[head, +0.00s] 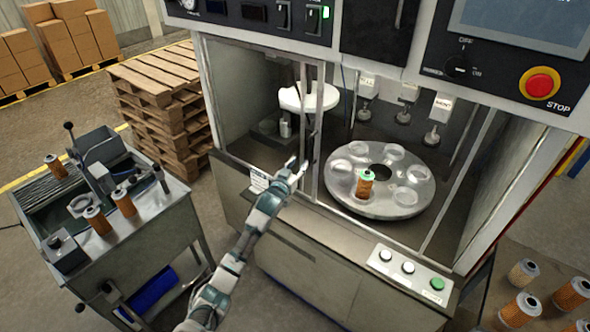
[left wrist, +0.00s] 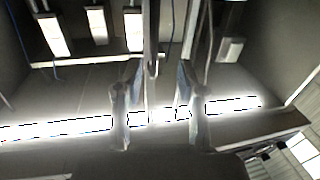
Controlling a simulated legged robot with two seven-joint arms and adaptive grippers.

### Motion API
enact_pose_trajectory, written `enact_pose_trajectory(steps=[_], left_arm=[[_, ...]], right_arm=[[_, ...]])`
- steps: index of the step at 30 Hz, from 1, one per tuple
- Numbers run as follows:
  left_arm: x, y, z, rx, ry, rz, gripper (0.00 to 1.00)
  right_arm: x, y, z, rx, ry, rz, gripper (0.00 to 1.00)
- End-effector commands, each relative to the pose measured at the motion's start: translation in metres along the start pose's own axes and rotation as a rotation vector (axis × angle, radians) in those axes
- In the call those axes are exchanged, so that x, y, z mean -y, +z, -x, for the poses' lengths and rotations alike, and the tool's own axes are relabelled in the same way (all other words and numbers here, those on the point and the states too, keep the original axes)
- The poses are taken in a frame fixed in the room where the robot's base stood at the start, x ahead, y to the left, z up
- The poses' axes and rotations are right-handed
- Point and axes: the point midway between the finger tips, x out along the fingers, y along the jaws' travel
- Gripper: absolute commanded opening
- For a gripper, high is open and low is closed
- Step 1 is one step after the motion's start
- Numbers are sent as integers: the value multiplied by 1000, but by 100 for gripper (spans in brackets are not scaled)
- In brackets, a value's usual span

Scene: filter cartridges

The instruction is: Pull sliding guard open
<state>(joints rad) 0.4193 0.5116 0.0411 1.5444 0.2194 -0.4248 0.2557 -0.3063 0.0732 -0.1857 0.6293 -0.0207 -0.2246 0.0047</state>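The sliding guard is a clear pane in a thin metal frame on the front of the machine; its upright frame bar (head: 320,130) stands near the middle of the opening. A dark upright handle (head: 311,140) is beside this bar. My left gripper (head: 299,166) is at the handle's lower end. In the left wrist view my two fingers (left wrist: 155,105) are apart, with an upright bar (left wrist: 151,40) showing between them; I cannot tell whether they touch it. How far the pane stands open is hard to tell. My right gripper is not in view.
Inside the machine a round turntable (head: 405,200) carries one orange filter cartridge (head: 365,184). A button panel (head: 408,268) is on the front ledge. A cart (head: 140,212) with cartridges stands left, pallets (head: 160,95) behind it. Loose cartridges (head: 520,308) are at lower right.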

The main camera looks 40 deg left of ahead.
Motion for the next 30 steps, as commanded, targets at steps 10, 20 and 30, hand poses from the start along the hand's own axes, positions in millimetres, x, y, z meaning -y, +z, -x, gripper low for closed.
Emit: enact_pose_trajectory(steps=[10,20,30], left_arm=[[-4,-1,27,0,0,-3,39],[-1,0,26,0,0,0,39],[-2,78,29,120,-7,-9,39]], right_arm=[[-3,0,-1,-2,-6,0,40],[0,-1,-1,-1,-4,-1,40],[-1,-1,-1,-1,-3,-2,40]])
